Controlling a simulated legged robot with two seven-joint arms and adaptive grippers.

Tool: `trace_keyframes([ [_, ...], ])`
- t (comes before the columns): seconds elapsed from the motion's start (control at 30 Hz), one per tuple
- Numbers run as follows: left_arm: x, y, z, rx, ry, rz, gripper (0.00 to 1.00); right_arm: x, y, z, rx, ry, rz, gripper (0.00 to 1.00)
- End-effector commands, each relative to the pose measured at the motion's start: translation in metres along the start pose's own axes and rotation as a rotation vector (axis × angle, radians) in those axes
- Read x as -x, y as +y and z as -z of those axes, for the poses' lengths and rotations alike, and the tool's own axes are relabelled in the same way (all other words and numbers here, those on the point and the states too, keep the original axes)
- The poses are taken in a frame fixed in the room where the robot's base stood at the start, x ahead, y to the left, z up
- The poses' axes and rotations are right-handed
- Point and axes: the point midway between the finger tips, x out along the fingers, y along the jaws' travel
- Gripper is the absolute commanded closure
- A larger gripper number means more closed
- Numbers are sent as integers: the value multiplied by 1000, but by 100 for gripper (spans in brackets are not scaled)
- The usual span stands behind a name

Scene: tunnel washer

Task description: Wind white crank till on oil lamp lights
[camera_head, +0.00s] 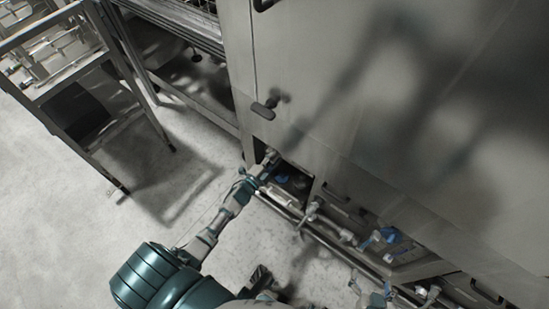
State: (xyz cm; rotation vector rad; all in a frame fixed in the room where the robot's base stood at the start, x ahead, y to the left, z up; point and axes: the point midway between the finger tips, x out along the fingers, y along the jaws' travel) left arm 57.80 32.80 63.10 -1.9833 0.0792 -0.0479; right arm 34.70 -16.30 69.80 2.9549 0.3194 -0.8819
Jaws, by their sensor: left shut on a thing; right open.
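My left arm reaches up from the bottom of the head view to the lower edge of the washer. My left gripper (266,163) is at the corner of a low opening there, shut on a small pale part. This may be the white crank, but it is too small and too covered to be sure. My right gripper (262,279) seems to be the dark shape at the bottom centre, open and apart from the machine. I cannot make out an oil lamp or whether any lamp is lit.
The grey washer wall (400,110) fills the right side, with a dark handle (264,110) sticking out. Pipes with blue-handled valves (388,236) run along its base. A metal frame stand (95,75) is at the upper left. The pale floor (70,220) at the left is clear.

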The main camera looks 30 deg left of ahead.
Motion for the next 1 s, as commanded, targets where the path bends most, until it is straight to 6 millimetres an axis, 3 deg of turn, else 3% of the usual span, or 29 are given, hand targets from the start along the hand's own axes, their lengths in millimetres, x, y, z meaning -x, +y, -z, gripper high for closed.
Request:
trace_keyframes([
  [0.03, -1, -5, -1, -3, 0, 7, 62, 0, 0, 1, 0, 1, 0, 4],
  [0.1, -1, -4, -1, -3, 0, 7, 52, 0, 0, 1, 0, 1, 0, 4],
  [0.47, 6, -1, 0, 0, 0, 2, 52, 3, 1, -1, 0, -3, -2, 4],
  [0.8, 76, 1, -2, 1, -1, 0, 52, 2, 0, -1, 0, -3, -1, 4],
  [1.0, 108, 0, -2, 0, -1, 1, 52, 1, 0, -1, 0, -4, -1, 4],
])
